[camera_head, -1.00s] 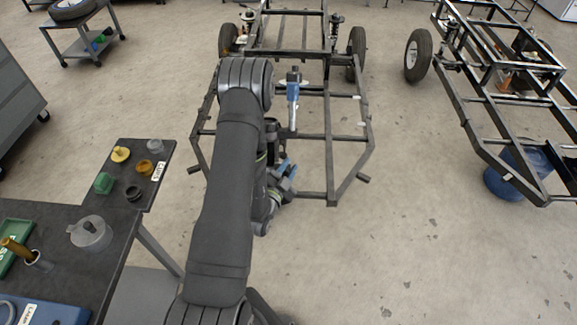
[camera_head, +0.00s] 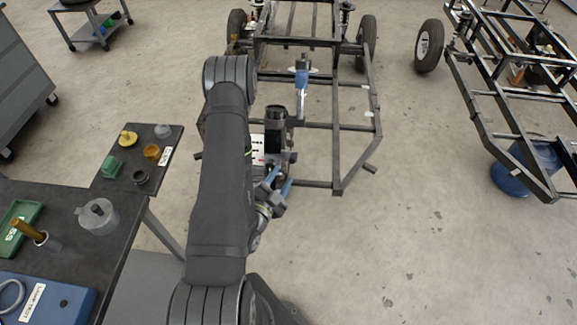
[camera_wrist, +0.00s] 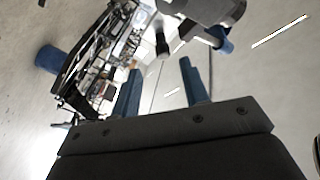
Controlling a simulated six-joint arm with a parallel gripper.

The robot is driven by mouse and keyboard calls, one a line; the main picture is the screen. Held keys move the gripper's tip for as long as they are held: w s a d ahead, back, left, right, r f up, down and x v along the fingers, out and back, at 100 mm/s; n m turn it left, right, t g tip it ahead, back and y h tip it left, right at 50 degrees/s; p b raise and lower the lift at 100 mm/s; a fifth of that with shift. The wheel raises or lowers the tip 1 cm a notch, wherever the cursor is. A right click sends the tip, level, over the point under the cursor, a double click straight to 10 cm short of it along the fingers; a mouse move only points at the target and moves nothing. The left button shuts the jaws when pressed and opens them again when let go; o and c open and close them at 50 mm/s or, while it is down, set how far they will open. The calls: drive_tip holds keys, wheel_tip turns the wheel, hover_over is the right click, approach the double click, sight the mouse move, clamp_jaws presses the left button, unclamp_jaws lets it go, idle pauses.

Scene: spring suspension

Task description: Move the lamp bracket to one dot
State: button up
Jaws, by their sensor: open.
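My gripper (camera_head: 279,184) is open and empty, its blue fingers apart beside the near left part of the black chassis frame (camera_head: 335,145). In the wrist view the gripper (camera_wrist: 162,84) also shows nothing between its fingers. A blue upright part with a dark top (camera_head: 302,82) stands at the frame's middle; I cannot tell whether it is the lamp bracket. A white card with dark and red marks (camera_head: 257,142) shows partly behind my arm; its marks are too small to read as dots. A grey rounded body (camera_wrist: 205,8) is close above the fingers in the wrist view.
A dark table (camera_head: 120,235) at left holds a blue labelled box (camera_head: 45,300), a green tray (camera_head: 14,226), a clear round container (camera_head: 98,217) and several small coloured parts. A second chassis (camera_head: 510,110) and a blue drum (camera_head: 525,165) are at right. The floor between is clear.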

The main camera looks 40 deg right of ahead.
sight(295, 155)
drive_tip(key=shift+v, duration=1.3)
drive_tip(key=shift+d, duration=0.1)
drive_tip(key=x, duration=0.8)
drive_tip(key=r+x, duration=0.1)
drive_tip(key=x, duration=0.3)
drive_tip(key=shift+w+d, duration=0.1)
drive_tip(key=shift+d, duration=0.1)
drive_tip(key=shift+w+d+r, duration=0.1)
drive_tip(key=shift+w+r, duration=0.05)
drive_tip(key=shift+r, duration=0.4)
drive_tip(key=o, duration=1.3)
drive_tip(key=s+a+r+n+g+y, duration=0.1)
drive_tip(key=a+r+n+g+y, duration=0.2)
drive_tip(key=a, duration=0.7)
drive_tip(key=s+a+r+n+y, duration=0.25)
drive_tip(key=a+n, duration=0.25)
drive_tip(key=a, duration=0.6)
drive_tip(key=x, duration=1)
drive_tip(key=shift+w+d+r, duration=0.15)
drive_tip(key=shift+w+r, duration=0.1)
